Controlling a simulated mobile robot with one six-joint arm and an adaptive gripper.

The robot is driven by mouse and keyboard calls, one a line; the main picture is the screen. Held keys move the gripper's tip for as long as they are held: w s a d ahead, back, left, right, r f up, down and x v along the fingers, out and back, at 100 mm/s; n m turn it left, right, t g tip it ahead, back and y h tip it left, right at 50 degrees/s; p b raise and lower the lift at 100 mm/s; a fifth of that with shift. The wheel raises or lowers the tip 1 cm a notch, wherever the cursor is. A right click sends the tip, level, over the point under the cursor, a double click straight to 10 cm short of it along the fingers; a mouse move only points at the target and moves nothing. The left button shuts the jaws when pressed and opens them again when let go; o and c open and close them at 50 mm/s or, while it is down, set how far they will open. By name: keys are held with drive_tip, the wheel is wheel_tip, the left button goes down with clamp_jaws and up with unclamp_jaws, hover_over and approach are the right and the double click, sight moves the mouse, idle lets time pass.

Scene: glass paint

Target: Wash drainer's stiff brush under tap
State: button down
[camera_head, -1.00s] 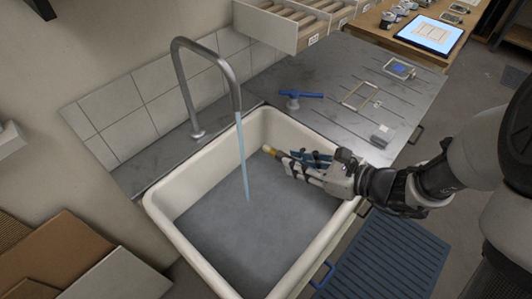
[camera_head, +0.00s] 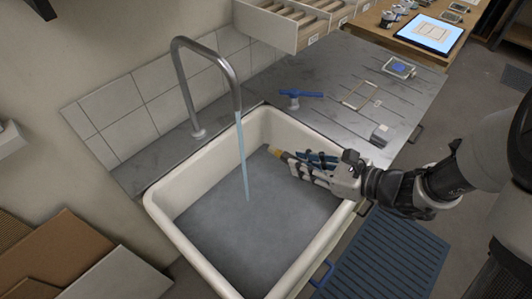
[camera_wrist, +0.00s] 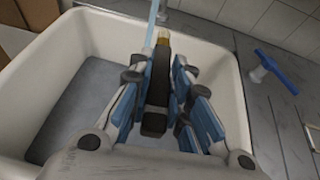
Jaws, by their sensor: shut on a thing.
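My gripper (camera_head: 304,166) is shut on the stiff brush (camera_head: 275,152) and holds it over the right side of the sink (camera_head: 180,240). In the wrist view the brush's dark handle (camera_wrist: 156,90) lies between the blue-padded fingers, with its yellowish tip (camera_wrist: 163,38) pointing away from me. The tap (camera_head: 233,75) arches over the sink from the left. A stream of water (camera_head: 243,160) falls from it into the basin. The stream also shows in the wrist view (camera_wrist: 152,25), near the brush tip. In the head view the brush tip is to the right of the stream, apart from it.
A blue-handled squeegee-like tool (camera_head: 292,96) stands behind the sink's right corner. The grooved metal drainer (camera_head: 345,115) right of the sink holds a thin frame (camera_head: 360,95) and small boxes. Wooden drawers (camera_head: 290,22) are behind. A blue slatted mat (camera_head: 385,260) lies on the floor.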

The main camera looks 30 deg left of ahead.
idle(0.5)
drive_tip(key=d+r+p, duration=0.4)
drive_tip(key=d, duration=0.1)
drive_tip(key=shift+w, duration=0.25)
idle(0.9)
